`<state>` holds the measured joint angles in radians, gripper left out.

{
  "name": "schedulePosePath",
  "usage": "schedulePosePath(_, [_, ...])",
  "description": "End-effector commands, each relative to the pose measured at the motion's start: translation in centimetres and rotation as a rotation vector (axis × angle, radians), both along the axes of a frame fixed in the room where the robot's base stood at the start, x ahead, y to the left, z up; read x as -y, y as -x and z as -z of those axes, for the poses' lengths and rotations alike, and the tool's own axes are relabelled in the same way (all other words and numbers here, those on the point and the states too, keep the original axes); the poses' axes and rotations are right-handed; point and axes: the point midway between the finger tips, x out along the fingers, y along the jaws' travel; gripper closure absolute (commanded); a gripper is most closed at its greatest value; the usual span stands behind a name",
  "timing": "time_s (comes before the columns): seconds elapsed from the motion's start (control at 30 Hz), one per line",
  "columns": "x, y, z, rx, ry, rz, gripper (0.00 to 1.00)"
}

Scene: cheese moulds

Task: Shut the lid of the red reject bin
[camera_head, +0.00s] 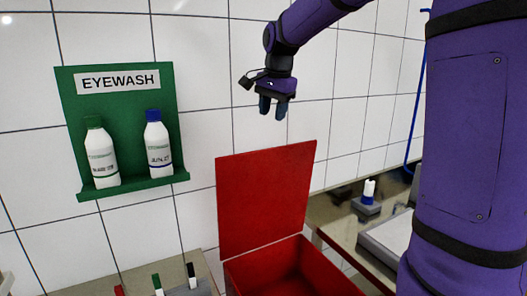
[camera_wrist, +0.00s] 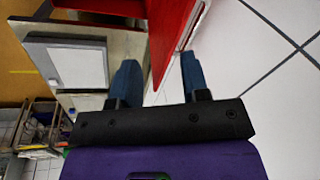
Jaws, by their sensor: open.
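The red reject bin (camera_head: 290,272) stands at the lower middle of the head view. Its red lid (camera_head: 264,197) is raised upright at the bin's back edge, so the bin is open. My gripper (camera_head: 273,107) hangs above the lid's top edge, fingers pointing down, apart from the lid in the head view. It is open and empty. In the wrist view the two blue fingers (camera_wrist: 160,80) show with a gap between them. The red lid (camera_wrist: 175,35) shows there beyond and between the fingertips. The bin's floor is out of view.
A green eyewash board (camera_head: 118,90) with two white bottles hangs on the tiled wall at left. A bench (camera_head: 335,218) with a pale board (camera_head: 385,243) stands right of the bin. Another bench (camera_head: 135,283) with markers is at lower left.

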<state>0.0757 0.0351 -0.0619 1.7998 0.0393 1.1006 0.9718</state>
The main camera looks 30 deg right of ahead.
Motion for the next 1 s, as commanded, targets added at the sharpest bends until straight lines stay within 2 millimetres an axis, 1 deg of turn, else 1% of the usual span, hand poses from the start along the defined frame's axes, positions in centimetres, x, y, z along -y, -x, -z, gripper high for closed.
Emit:
schedulePosePath(0.03, [0.6,-2.1,0.8,-0.021,-0.012,0.062,0.58])
schedulePosePath(0.1, [1.4,-4.6,1.7,-0.04,-0.027,0.148,0.58])
schedulePosePath(0.2, [2.5,-7.5,3.0,-0.066,-0.044,0.259,0.58])
schedulePosePath(0.3, [3.4,-9.7,4.2,-0.084,-0.055,0.348,0.58])
schedulePosePath(0.4, [3.9,-11.1,5.1,-0.097,-0.061,0.407,0.58])
schedulePosePath(0.5, [4.2,-11.9,5.6,-0.102,-0.064,0.438,0.58])
schedulePosePath(0.67, [4.3,-12.2,6.7,-0.105,-0.066,0.449,0.58])
schedulePosePath(0.77, [4.2,-12.3,8.2,-0.108,-0.065,0.448,0.58])
schedulePosePath(1.0, [4.3,-12.7,12.4,-0.107,-0.066,0.448,0.58])
